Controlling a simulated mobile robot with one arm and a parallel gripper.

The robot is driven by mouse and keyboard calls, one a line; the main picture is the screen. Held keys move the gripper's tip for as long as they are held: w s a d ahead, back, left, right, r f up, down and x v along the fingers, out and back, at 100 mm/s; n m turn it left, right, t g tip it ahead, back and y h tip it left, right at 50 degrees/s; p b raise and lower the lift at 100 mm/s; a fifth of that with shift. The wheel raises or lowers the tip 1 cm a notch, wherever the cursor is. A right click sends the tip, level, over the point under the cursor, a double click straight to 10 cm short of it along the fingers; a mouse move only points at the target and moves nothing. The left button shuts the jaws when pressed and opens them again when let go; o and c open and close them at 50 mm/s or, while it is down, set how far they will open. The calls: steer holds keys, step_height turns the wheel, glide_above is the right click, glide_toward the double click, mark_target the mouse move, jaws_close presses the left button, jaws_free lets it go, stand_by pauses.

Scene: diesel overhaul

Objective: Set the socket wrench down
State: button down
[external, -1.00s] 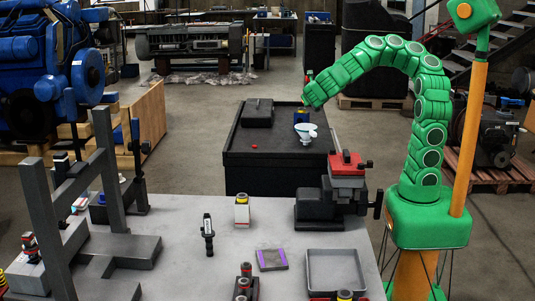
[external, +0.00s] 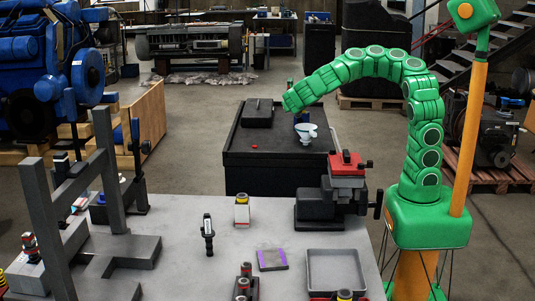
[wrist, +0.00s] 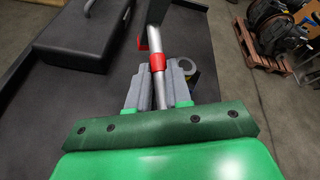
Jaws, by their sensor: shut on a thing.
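The socket wrench (wrist: 160,81) shows in the wrist view as a silver shaft with a red band and a dark upper end. My gripper (wrist: 157,83) has its grey fingers shut around the shaft, which points away from me. Below it is the dark top of the black cart (wrist: 198,38), which also stands behind the bench in the external view (external: 262,158). There my arm reaches left over the cart, and its end hides the fingers and most of the wrench. I cannot tell the gap between wrench and cart top.
A black case (external: 257,113) lies at the cart's back left. A white funnel (external: 306,133), a blue item (external: 300,118) and a small red piece (external: 255,147) are also on it. A red-topped vise (external: 346,180) stands on the near bench.

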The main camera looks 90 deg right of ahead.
steer(key=shift+w+d+f, duration=0.4)
steer(key=shift+w+f, duration=0.25)
steer(key=shift+f, duration=0.3)
steer(key=shift+w+d+f, duration=0.4)
steer(key=shift+w+f, duration=0.25)
steer(key=shift+f, duration=0.25)
steer(key=shift+w+d+f, duration=0.4)
steer(key=shift+w+f, duration=0.25)
steer(key=shift+f, duration=1.9)
steer(key=shift+f, duration=0.1)
steer(key=c, duration=1.1)
jaws_free()
steer(key=shift+o, duration=0.2)
steer(key=shift+v, duration=6)
steer(key=shift+w+r, duration=0.1)
steer(key=shift+r, duration=0.1)
